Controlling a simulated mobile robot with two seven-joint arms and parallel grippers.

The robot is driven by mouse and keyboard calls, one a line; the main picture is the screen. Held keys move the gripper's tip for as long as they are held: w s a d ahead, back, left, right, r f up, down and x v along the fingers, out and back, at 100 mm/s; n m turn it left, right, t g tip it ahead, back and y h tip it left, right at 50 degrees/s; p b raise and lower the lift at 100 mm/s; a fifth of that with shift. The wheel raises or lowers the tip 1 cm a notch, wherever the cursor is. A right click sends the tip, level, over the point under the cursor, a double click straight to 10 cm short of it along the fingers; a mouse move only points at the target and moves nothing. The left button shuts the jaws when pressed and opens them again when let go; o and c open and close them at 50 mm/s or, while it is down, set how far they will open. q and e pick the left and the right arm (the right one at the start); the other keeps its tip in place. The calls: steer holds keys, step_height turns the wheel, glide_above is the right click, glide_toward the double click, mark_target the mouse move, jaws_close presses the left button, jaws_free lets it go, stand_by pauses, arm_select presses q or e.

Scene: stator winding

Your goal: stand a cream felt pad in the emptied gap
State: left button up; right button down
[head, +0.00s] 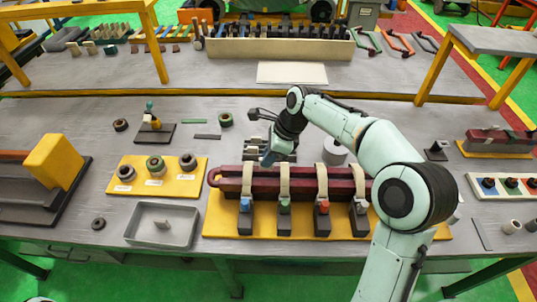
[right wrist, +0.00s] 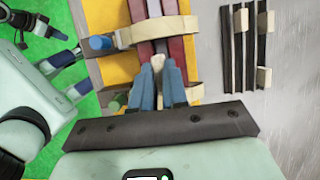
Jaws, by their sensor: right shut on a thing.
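My right gripper (head: 268,160) is over the dark red coil bars (head: 230,178), near the left-hand straps. In the right wrist view its two blue fingers (right wrist: 159,95) are shut on a small cream felt pad (right wrist: 158,65), which points at the dark gap (right wrist: 160,48) between the red bars. The fingers hide part of the pad, and I cannot tell whether it touches the bars. More cream pads (right wrist: 264,78) sit on a black rack (right wrist: 238,55) behind the bars.
Cream straps and several clamps (head: 284,222) with coloured ends cross the bars on a yellow base (head: 222,228). A grey tray (head: 134,233) holding a small pale piece stands front left. A yellow board (head: 135,180) with rings lies behind it. Bare table shows right of the rack in the wrist view.

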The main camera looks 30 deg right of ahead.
mark_target(269, 169)
steer(key=shift+f+b, duration=0.75)
steer(key=shift+f, duration=0.65)
arm_select(q)
steer(key=shift+s+f+b, duration=0.25)
steer(key=shift+s+f, duration=0.35)
steer(key=shift+f, duration=0.3)
steer(key=shift+s+f+b, duration=0.25)
steer(key=shift+s+f, duration=0.3)
steer(key=shift+f, duration=0.3)
arm_select(e)
steer(key=shift+f, duration=1.2)
steer(key=c, duration=1.1)
jaws_free()
steer(key=shift+r, duration=0.1)
arm_select(q)
steer(key=w+r+p, duration=0.1)
steer(key=r+p, duration=0.1)
steer(key=shift+w+r, duration=0.4)
arm_select(e)
steer(key=v, duration=1.3)
steer(key=shift+r, duration=0.1)
